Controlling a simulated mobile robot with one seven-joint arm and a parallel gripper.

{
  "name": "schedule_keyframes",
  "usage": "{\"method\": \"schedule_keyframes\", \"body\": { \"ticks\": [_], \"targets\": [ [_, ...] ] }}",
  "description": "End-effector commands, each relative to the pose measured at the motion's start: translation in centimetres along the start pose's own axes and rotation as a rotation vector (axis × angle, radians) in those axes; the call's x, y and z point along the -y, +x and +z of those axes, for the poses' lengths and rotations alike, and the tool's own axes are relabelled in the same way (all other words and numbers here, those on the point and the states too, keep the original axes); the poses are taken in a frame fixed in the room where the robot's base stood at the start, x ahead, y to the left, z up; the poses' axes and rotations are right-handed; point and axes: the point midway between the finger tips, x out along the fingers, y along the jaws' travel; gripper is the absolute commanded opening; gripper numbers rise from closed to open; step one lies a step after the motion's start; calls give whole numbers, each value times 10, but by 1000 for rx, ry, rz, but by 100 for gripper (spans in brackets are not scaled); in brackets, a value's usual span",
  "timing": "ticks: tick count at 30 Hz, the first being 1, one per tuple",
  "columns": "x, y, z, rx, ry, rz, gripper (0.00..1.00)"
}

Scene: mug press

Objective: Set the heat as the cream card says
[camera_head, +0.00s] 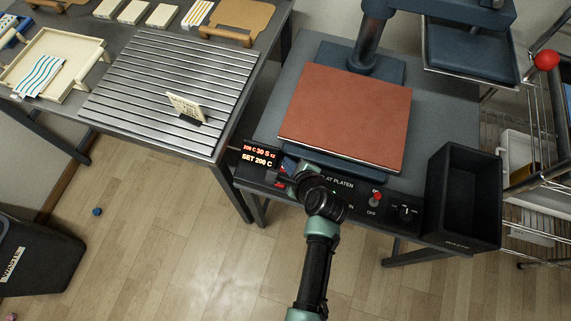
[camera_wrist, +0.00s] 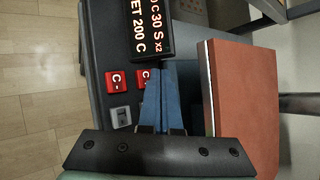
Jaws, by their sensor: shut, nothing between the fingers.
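The small cream card (camera_head: 187,107) stands on the slatted metal rack; its writing is too small to read. The press's display (camera_head: 260,156) shows "200 C 30 S x2" above "SET 200 C"; it also shows, cut off, in the wrist view (camera_wrist: 149,27). In the wrist view a red button marked "C-" (camera_wrist: 117,80) is clear. A second red button (camera_wrist: 143,77) is partly hidden by my fingers. My gripper (camera_wrist: 162,66) is shut and empty, its blue fingertips over the panel between that button and the display. I cannot tell whether they touch it.
The brick-red pad (camera_head: 345,115) lies on the press behind the panel. A red-tipped switch (camera_head: 376,196) and a dark knob (camera_head: 408,213) are to the right. A black bin (camera_head: 460,236) stands at the right end. A grey rocker switch (camera_wrist: 121,117) is beside "C-".

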Motion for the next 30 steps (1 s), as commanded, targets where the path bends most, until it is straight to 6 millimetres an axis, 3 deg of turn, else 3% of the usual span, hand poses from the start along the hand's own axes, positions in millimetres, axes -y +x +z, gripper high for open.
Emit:
{"method": "schedule_keyframes", "body": {
  "ticks": [15,30],
  "targets": [
    [25,-34,25,0,0,0,0],
    [24,-33,24,0,0,0,0]
  ]
}}
